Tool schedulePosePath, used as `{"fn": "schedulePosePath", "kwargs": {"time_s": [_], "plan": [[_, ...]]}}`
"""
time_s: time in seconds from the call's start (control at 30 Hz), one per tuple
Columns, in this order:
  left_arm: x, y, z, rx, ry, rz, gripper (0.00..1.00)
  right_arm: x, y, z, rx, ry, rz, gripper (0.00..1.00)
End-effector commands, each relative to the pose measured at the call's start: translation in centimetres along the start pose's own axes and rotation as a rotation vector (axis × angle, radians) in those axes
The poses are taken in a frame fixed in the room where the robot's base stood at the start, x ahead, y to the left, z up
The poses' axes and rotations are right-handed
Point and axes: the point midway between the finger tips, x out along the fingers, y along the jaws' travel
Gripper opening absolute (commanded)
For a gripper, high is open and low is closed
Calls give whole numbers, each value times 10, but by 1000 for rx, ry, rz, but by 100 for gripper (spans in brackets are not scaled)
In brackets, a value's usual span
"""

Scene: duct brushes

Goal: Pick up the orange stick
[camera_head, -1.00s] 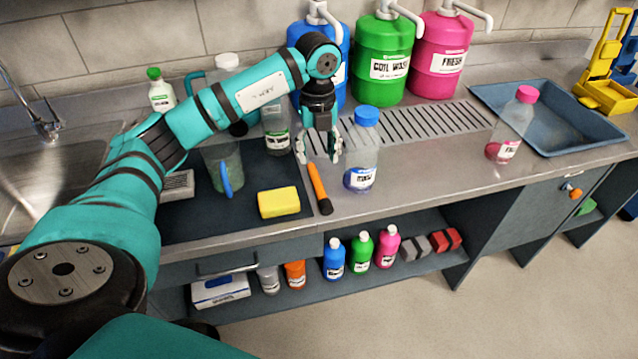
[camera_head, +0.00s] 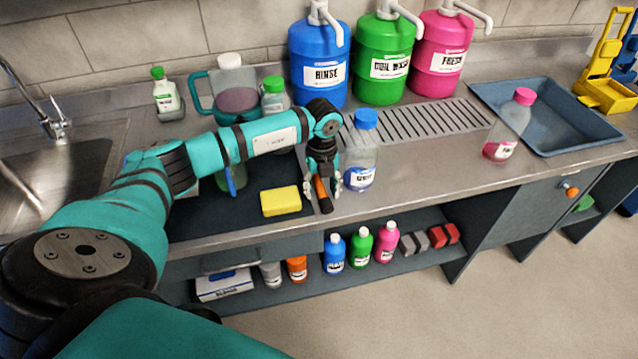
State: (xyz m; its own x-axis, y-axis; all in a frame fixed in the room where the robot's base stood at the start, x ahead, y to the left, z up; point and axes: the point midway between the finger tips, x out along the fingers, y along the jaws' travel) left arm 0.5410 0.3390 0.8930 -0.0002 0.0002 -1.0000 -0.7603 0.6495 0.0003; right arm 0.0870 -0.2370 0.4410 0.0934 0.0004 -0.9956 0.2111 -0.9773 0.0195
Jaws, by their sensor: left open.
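The orange stick (camera_head: 322,189) lies on the counter at the right edge of the dark mat, with its black end (camera_head: 326,206) toward the front. My left gripper (camera_head: 322,194) is open and over the stick, with one finger on each side of it as seen from here. The gripper hides the stick's far part. I cannot tell whether the fingers touch it. My right gripper is not in view.
A blue-capped bottle (camera_head: 361,160) stands close to the right of my left gripper. A yellow sponge (camera_head: 281,201) lies on the dark mat (camera_head: 240,219) to the left. A drain grate (camera_head: 425,121) and large blue (camera_head: 317,84), green and pink jugs are behind.

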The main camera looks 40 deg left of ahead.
Motion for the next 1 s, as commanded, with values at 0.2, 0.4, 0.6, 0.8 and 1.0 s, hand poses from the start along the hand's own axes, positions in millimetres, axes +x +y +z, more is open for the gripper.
{"fn": "schedulePosePath", "kwargs": {"time_s": [0.2,0.4,0.6,0.8,1.0], "plan": [[0,0,0,0,0,0,40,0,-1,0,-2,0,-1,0],[0,0,0,0,0,0,13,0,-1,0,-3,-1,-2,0],[-1,0,0,0,0,-1,0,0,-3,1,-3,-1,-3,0],[-1,0,0,0,0,-1,0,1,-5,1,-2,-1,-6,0],[-9,-1,0,0,0,-2,0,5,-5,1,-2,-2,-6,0]]}}
